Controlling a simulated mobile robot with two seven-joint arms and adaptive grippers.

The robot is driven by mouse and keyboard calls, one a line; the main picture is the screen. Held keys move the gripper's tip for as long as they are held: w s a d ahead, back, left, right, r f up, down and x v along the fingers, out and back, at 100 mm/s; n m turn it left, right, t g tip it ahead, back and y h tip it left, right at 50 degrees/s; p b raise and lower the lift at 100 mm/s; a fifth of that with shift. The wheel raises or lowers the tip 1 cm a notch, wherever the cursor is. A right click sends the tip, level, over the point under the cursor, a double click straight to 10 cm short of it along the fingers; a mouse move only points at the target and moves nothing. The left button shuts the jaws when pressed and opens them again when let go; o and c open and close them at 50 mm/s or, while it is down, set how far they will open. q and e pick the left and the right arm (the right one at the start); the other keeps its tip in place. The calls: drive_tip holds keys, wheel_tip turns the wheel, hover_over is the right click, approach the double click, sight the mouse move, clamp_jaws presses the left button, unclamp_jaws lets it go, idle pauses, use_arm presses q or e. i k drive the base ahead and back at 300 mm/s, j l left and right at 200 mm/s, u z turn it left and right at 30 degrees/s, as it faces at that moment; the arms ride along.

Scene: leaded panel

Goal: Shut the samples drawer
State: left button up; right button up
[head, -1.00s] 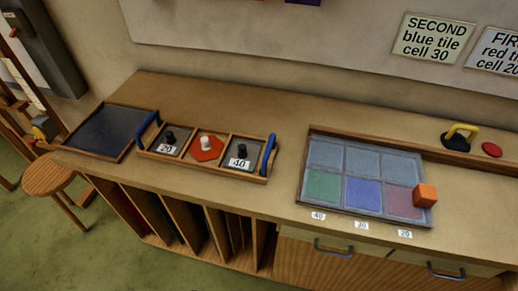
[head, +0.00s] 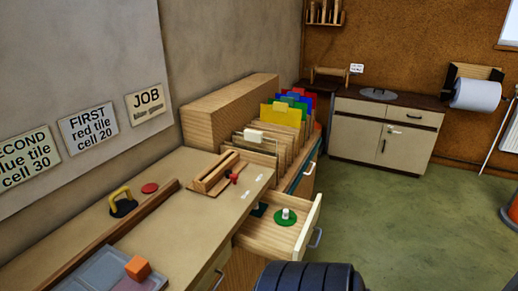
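An open wooden drawer (head: 309,223) sticks out of the right end of the workbench, with a grey handle (head: 316,238) on its front. Inside it lies a green disc with a white knob (head: 285,216), and a second dark green piece (head: 259,209) lies partly hidden under the bench top. I cannot read a label on the drawer. A dark ribbed part of my own body shows at the bottom edge, just below the drawer. Neither of my grippers is in view.
A rack of coloured sheets (head: 285,115) stands behind the drawer. A wooden tool (head: 215,172), a yellow-handled suction lifter (head: 122,201) and an orange cube (head: 138,268) are on the bench top (head: 178,222). Green floor (head: 400,220) is clear to the right. A cabinet (head: 385,130) stands farther back.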

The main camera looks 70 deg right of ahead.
sight(262, 237)
drive_tip(key=z, duration=2.75)
